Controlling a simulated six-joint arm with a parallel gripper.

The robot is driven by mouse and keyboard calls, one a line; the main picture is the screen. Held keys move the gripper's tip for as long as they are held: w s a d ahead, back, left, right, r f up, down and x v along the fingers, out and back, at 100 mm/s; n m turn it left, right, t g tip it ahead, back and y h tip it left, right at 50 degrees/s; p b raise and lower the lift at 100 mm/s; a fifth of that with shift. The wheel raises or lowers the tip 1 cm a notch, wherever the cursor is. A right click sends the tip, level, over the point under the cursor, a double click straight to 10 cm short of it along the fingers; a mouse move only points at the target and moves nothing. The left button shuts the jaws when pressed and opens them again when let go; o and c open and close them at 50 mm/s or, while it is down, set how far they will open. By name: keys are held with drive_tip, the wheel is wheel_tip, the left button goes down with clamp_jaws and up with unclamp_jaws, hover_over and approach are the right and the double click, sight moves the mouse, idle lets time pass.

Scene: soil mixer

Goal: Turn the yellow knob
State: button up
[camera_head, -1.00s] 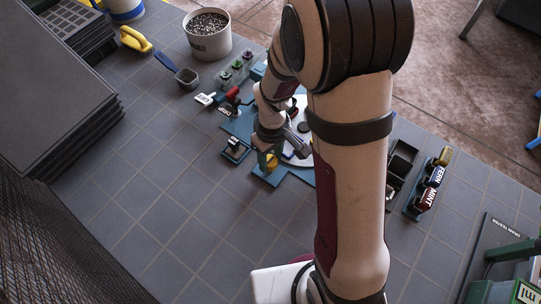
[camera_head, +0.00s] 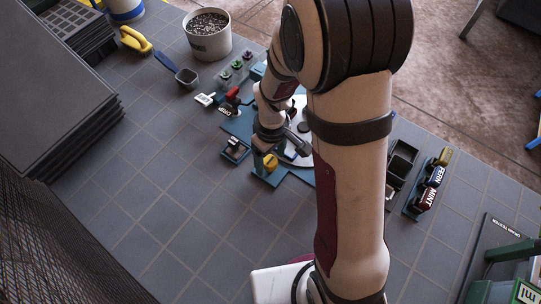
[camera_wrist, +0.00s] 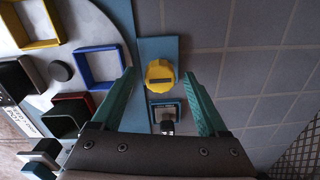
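The yellow knob (camera_wrist: 160,76) is a faceted disc with a dark bar running across it, sideways in the wrist view. It sits on a blue base plate (camera_wrist: 152,52). My gripper (camera_wrist: 160,78) is open, with one green finger on each side of the knob in the wrist view. Gaps show between both fingers and the knob, and nothing is held. The height of the fingertips above the knob is hard to tell. In the head view the knob (camera_head: 270,162) shows just below my wrist, and the fingers are mostly hidden.
A small blue-framed switch (camera_wrist: 166,112) lies close to the knob, between my fingers in the wrist view. A round pale plate with a blue square frame (camera_wrist: 99,66) and a yellow frame (camera_wrist: 28,23) lies to the left. Tiled table on the right is clear.

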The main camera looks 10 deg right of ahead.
sight(272, 160)
wheel_tip(272, 160, up, 16)
drive_tip(key=shift+d, duration=0.15)
drive_tip(key=shift+w, duration=0.1)
idle(0.4)
drive_tip(key=s+m+y, duration=0.1)
drive_tip(key=s+m, duration=1.1)
drive_tip(key=s, duration=0.6)
drive_tip(key=shift+s+d+r+m+y, duration=0.2)
drive_tip(key=shift+r+m+y, duration=0.1)
drive_tip(key=shift+r+m, duration=0.1)
